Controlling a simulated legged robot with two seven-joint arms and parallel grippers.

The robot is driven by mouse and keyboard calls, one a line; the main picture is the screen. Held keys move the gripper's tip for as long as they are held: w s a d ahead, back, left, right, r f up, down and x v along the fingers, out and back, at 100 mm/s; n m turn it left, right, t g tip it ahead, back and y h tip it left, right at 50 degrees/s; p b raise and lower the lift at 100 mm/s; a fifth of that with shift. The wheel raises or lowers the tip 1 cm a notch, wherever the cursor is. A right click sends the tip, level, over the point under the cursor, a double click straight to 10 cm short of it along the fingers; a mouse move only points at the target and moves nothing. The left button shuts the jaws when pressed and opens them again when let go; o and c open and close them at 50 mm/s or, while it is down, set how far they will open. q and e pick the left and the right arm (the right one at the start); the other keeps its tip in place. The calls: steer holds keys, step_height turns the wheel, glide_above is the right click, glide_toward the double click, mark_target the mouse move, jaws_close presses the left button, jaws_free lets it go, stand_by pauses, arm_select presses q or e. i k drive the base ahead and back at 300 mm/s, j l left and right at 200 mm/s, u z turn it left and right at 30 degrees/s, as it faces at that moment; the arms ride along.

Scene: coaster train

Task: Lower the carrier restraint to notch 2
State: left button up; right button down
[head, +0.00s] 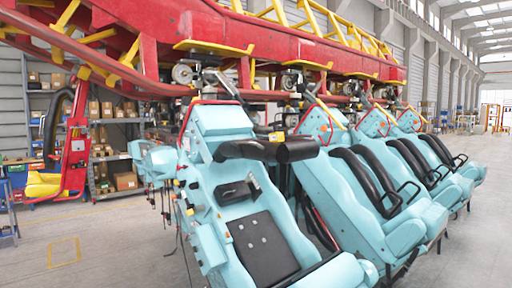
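The nearest seat carrier (228,165) is a light blue shell with a dark pad (262,245) on its seat, at the middle front of the head view. A thick black padded restraint bar (255,149) lies across its upper part, well above the seat pad. The bar's pivot and any notch marks are too small to read. Neither of my grippers shows in the head view, and nothing is seen touching the bar.
More light blue seats with black restraints (372,180) stand in a row to the right. A red and yellow track (290,42) runs overhead. A red frame with a yellow seat (72,150) hangs at the left. Shelves with boxes (118,150) stand behind. The floor (110,245) at front left is clear.

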mark_target(295, 148)
steer(key=i+l+z, duration=0.1)
steer(key=z, duration=0.35)
steer(key=i+z, duration=0.2)
steer(key=z, duration=0.3)
steer(key=i+u, duration=0.1)
steer(key=i, duration=0.4)
steer(key=i+l+u, duration=0.15)
steer(key=i, duration=0.35)
steer(key=i+l+u, duration=0.1)
steer(key=i, duration=0.4)
steer(key=i+l+u, duration=0.15)
steer(key=i, duration=0.3)
